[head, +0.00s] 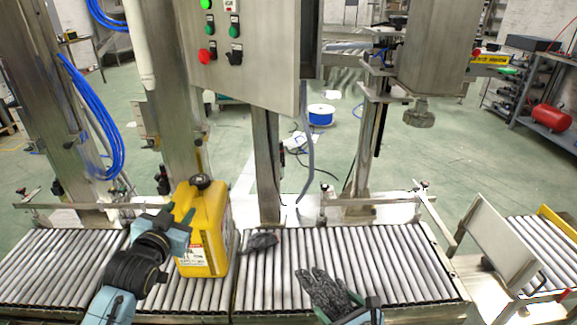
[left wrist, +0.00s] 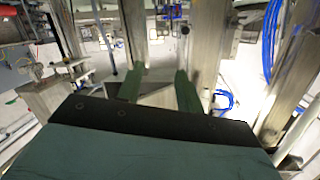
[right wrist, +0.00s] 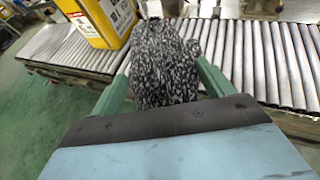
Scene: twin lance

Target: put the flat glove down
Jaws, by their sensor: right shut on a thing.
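A speckled dark grey glove (head: 325,292) is held by my right gripper (head: 348,306) over the front part of the roller conveyor. In the right wrist view the glove (right wrist: 165,70) fills the space between the fingers. Its fingers point away from the gripper, towards the rollers; I cannot tell whether they touch. A second dark, crumpled glove (head: 262,242) lies on the rollers beside the yellow canister (head: 205,230). My left gripper (head: 172,228) is in front of the canister's left side. In the left wrist view its two fingers (left wrist: 158,88) stand apart with nothing between them.
The roller conveyor (head: 385,265) has free rollers to the right of the held glove. A rail and steel posts stand along its back edge. A control box (head: 240,50) hangs above. A tilted metal plate (head: 497,240) stands at the right end.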

